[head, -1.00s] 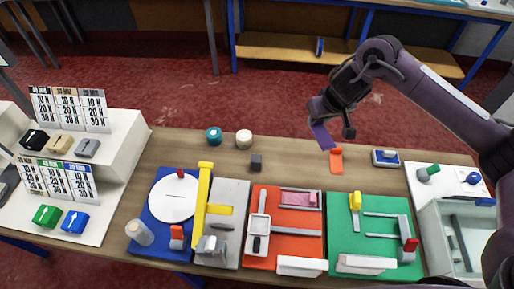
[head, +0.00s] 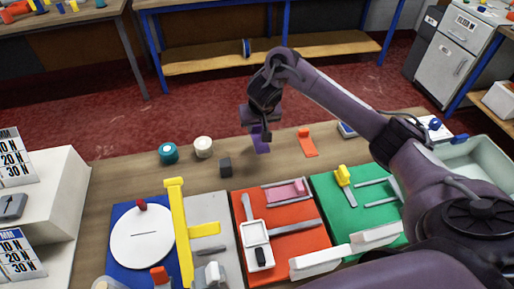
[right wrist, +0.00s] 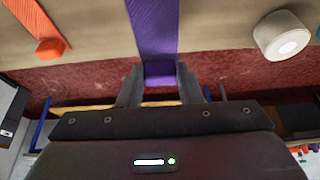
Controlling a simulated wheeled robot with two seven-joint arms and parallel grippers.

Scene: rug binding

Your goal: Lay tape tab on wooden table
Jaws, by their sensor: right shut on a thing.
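My right gripper (head: 260,124) is shut on a purple tape tab (head: 261,141), which hangs down from the jaws over the back edge area of the wooden table (head: 130,184). In the right wrist view the purple tab (right wrist: 154,28) runs out from between the fingers (right wrist: 159,88) over the table top. I cannot tell whether its lower end touches the wood. An orange tab (head: 307,142) lies flat on the table to the right of it. My left gripper is not in view.
A teal roll (head: 168,154), a white roll (head: 203,147) and a small dark cube (head: 225,168) stand left of the gripper. Blue, grey, red (head: 288,247) and green (head: 330,190) fixture boards fill the front. Bare wood lies between cube and orange tab.

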